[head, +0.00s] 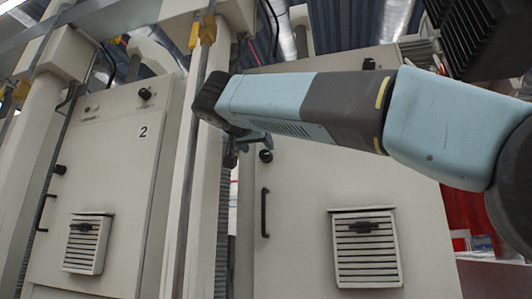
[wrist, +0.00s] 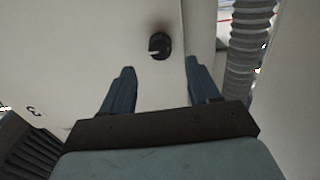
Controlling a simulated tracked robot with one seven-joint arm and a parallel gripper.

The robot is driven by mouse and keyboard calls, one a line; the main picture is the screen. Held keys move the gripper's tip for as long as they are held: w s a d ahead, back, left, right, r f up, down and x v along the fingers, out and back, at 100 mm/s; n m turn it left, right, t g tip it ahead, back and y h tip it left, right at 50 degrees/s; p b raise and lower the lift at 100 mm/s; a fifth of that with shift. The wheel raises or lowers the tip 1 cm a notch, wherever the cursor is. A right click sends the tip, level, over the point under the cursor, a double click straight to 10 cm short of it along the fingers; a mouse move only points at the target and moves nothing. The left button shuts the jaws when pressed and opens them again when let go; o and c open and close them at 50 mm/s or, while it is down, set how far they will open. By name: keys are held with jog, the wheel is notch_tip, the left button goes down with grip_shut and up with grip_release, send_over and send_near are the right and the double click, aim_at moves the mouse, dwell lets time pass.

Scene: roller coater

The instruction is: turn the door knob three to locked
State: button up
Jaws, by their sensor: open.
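The door knob three (wrist: 159,46) is a round black knob on a pale cabinet door, near the door's edge. A light mark on it points left in the wrist view. It also shows in the head view as a small black knob (head: 266,156) above the black door handle. My gripper (wrist: 160,70) is open and empty. Its two fingers stand apart on either side of the knob's line, with the knob a little beyond the tips and apart from them. In the head view my gripper (head: 232,150) is partly hidden by my arm, just left of the knob.
The number 3 (wrist: 33,111) is printed on the door. A grey corrugated hose (wrist: 250,50) runs close beside the door edge. A black handle (head: 265,212) and a vent (head: 367,262) stick out lower down. A pale post (head: 200,180) stands left of the door, before cabinet 2 (head: 120,160).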

aim_at(264, 154)
jog(key=x, duration=0.6)
jog(key=shift+c, duration=0.3)
